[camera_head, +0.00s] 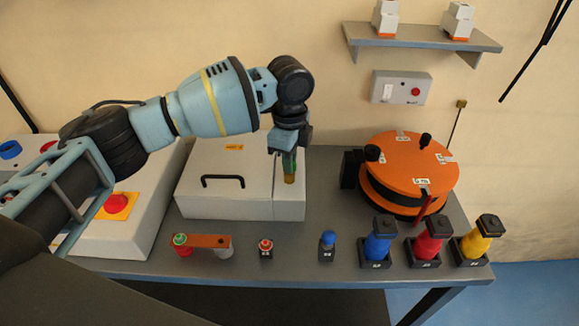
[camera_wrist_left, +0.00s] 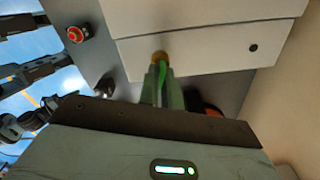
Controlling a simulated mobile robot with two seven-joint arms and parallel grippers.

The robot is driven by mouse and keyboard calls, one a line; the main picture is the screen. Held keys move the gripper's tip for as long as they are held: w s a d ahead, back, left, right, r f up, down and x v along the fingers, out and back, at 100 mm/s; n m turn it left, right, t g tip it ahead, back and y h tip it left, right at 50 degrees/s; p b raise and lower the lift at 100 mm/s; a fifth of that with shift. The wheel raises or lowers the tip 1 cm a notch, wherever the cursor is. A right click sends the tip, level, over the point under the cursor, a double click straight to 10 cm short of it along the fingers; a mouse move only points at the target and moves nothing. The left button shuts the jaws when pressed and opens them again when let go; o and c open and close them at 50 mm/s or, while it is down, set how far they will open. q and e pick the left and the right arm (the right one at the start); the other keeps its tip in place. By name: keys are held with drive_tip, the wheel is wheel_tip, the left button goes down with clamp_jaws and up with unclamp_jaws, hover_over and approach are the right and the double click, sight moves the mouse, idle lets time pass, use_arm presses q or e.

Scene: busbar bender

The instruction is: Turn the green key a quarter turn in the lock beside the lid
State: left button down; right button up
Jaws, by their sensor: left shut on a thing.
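The white box with its lid (camera_head: 210,160) and a black bar handle (camera_head: 222,181) stands on the bench. A brass-coloured round lock (camera_head: 289,179) sits on the narrow white strip right of the lid; it also shows in the left wrist view (camera_wrist_left: 160,55). My left gripper (camera_head: 289,164) points down above this lock. It is shut on the green key (camera_wrist_left: 162,74), whose green part shows between the fingers. The key's tip appears to be at the lock, but the fingers hide how deep it sits. My right gripper is not seen.
An orange-topped round turntable (camera_head: 410,160) stands to the right. Blue (camera_head: 379,245), red (camera_head: 428,243) and yellow (camera_head: 478,240) bottle-like pieces line the front edge. An orange bar (camera_head: 208,241) and a small red button (camera_head: 265,246) lie in front of the box.

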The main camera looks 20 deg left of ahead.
use_arm(q)
drive_tip(key=shift+m, duration=0.8)
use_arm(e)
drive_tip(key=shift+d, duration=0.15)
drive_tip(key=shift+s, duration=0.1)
use_arm(q)
drive_tip(key=shift+f+m, duration=0.1)
drive_tip(key=shift+m, duration=0.7)
drive_tip(key=m, duration=0.4)
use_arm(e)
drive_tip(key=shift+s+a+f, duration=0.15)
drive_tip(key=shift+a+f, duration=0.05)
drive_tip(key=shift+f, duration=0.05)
use_arm(q)
drive_tip(key=m, duration=0.5)
drive_tip(key=shift+b, duration=0.35)
drive_tip(key=shift+m, duration=0.4)
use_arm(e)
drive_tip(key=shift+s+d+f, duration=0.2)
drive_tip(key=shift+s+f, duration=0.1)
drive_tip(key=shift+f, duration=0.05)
